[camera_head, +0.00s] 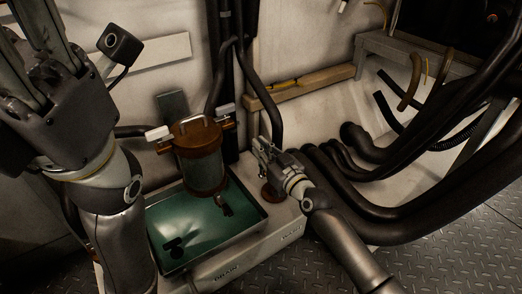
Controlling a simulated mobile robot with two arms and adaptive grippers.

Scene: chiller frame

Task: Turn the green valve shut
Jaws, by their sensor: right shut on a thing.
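My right gripper (267,154) reaches in from the lower right and is shut on a valve handle at the right of the green tray. The gripper covers the handle, so I cannot tell its colour or how far it is turned. A round brown base (271,192) shows just below the fingers. My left gripper (38,75) is large and close to the camera at the upper left, well away from the valve. Its fingertips are cut off by the frame edge.
A glass canister (203,170) with a brown lid and pale side levers stands over the green tray (242,238). The white ledge (255,258) carries a DRAIN label. Thick black hoses (400,218) crowd the right. Metal plate floor (330,262) lies in front.

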